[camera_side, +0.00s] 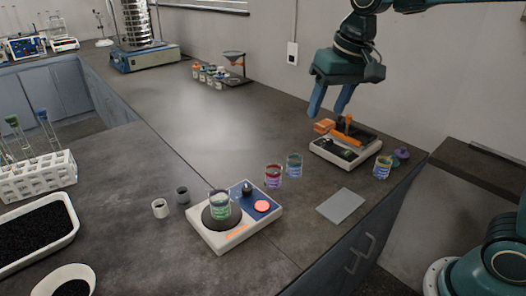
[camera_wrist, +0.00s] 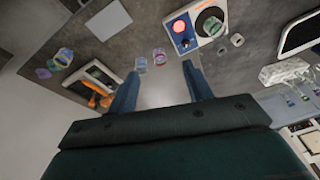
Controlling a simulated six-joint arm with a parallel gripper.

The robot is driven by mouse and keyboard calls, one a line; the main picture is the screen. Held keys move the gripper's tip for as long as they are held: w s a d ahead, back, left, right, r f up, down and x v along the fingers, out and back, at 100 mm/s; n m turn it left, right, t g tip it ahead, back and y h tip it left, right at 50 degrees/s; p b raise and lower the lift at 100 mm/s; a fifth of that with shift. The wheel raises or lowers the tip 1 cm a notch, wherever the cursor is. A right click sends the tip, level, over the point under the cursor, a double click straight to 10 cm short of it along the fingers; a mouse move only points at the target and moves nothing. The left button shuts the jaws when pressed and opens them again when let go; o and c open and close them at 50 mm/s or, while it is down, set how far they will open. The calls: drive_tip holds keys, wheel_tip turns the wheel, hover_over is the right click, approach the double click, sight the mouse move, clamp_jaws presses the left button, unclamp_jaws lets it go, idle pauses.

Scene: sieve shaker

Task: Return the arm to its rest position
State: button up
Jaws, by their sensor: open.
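My gripper (camera_side: 331,100) hangs at the upper right of the side view, above the bench near a device with orange parts. Its two blue fingers point down and stand apart, with nothing between them. My arm rises from the gripper toward the top right of the side view.
Below the gripper is the orange-topped device (camera_side: 344,146). Two jars (camera_side: 273,176) (camera_side: 294,166) stand left of it, another jar (camera_side: 382,167) right. A white stirrer (camera_side: 234,228) carries a jar of green contents. The bench's middle is clear; a wall stands behind.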

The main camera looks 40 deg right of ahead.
drive_tip(key=s+d+f+n+t, duration=0.1)
drive_tip(key=s, duration=0.8)
drive_tip(key=s+d+f+n+t, duration=0.1)
drive_tip(key=s+f+n, duration=0.1)
drive_tip(key=s, duration=0.8)
drive_tip(key=shift+s+d+f+t, duration=0.15)
drive_tip(key=shift+d+f+t, duration=0.1)
drive_tip(key=shift+d+t, duration=0.1)
